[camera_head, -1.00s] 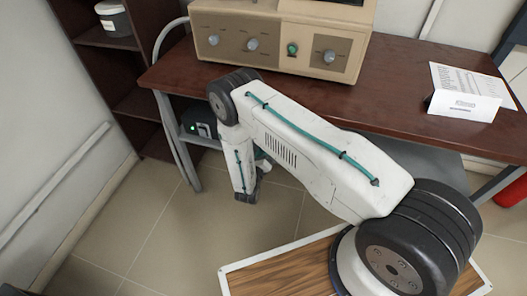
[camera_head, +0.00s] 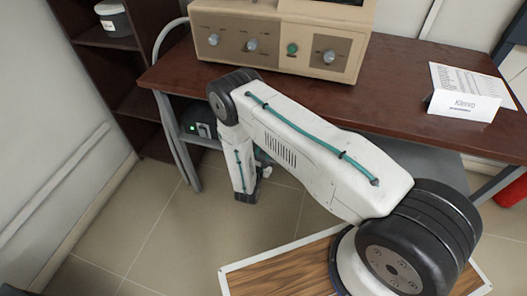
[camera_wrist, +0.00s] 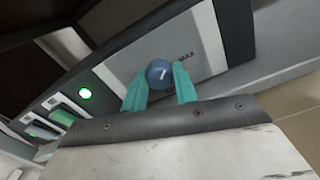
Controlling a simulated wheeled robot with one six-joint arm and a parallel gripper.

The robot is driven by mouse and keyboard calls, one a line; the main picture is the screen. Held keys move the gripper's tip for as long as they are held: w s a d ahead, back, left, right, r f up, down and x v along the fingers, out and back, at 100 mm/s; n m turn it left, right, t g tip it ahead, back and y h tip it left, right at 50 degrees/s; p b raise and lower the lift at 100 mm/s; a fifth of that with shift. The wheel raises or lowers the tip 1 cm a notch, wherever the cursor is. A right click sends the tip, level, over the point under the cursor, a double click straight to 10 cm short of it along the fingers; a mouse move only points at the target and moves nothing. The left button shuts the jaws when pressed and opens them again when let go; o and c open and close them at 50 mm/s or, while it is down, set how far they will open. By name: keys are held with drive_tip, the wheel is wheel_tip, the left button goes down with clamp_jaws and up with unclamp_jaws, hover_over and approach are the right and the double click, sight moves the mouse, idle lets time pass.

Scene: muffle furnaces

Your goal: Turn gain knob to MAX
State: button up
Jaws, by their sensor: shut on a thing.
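The printed word MAX is to the right of the knob, and other panel marks are too blurred to read. My gripper (camera_wrist: 160,80) has its two teal fingers on either side of the knob, shut on it. In the head view, a dark unit with a green light (camera_head: 203,129) stands on the shelf under the table. My arm hides part of that unit, and the knob and fingers do not show clearly there.
In the wrist view, a lit green lamp (camera_wrist: 85,93) and pale switch-like parts (camera_wrist: 42,130) are left of the knob. The brown table (camera_head: 400,80) overhangs the shelf, with a beige instrument (camera_head: 280,45) on top. Open tiled floor (camera_head: 165,230) lies in front.

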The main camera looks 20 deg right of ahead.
drive_tip(key=shift+f+m, duration=0.1)
drive_tip(key=shift+m, duration=3.8)
drive_tip(key=shift+a, duration=0.1)
drive_tip(key=o, duration=1)
drive_tip(key=shift+c, duration=0.2)
drive_tip(key=v, duration=0.7)
drive_tip(key=shift+s+a, duration=0.2)
drive_tip(key=shift+s, duration=0.15)
